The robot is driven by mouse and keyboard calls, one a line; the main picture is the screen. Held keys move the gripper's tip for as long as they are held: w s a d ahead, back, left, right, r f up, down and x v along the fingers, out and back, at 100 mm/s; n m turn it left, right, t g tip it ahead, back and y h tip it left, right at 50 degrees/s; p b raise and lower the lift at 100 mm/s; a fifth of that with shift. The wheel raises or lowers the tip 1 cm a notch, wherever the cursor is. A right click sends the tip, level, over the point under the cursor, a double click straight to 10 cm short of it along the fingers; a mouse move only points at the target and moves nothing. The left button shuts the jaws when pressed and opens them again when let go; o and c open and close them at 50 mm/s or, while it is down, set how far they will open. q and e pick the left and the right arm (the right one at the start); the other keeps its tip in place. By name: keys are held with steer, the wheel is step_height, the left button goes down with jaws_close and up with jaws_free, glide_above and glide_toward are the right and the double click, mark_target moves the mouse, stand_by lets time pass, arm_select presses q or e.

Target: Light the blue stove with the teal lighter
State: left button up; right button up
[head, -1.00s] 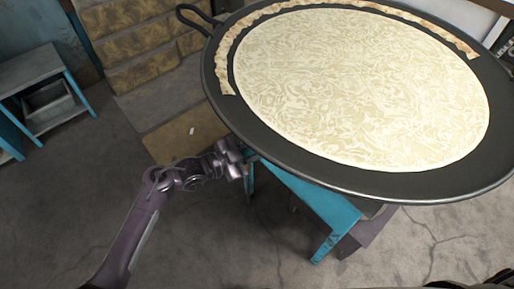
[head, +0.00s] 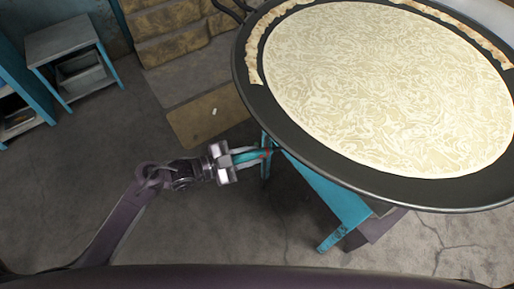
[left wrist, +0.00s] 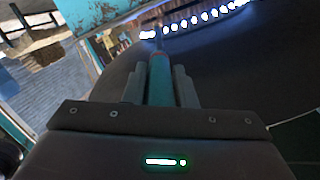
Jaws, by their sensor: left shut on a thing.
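My left gripper (head: 250,157) is shut on the teal lighter (left wrist: 160,80), which points away from the wrist. In the head view, the lighter extends toward the pan's left rim, with a little red on it. The blue stove (head: 335,195) stands under the large dark pan (head: 262,105), which hides most of it. In the left wrist view, a curved row of bright white, blue-edged spots (left wrist: 188,22) looks like burner flames. The lighter's tip is close to the left end of this row; I cannot tell whether they touch. My right gripper is out of view.
A large pale round flatbread (head: 390,90) lies in the pan.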

arm_select(q)
steer(key=shift+s+a, duration=0.1)
steer(key=shift+a, duration=0.05)
steer(key=s+f+p+v, duration=0.1)
steer(key=s+p+v, duration=0.1)
steer(key=v, duration=0.8)
steer(key=s+d+f+p+v, duration=0.1)
steer(key=s+p+v, duration=0.1)
steer(key=v, duration=0.9)
steer(key=shift+s+d+f+p, duration=0.15)
steer(key=shift+s+f+p, duration=0.1)
steer(key=shift+p, duration=0.15)
stand_by(0.4)
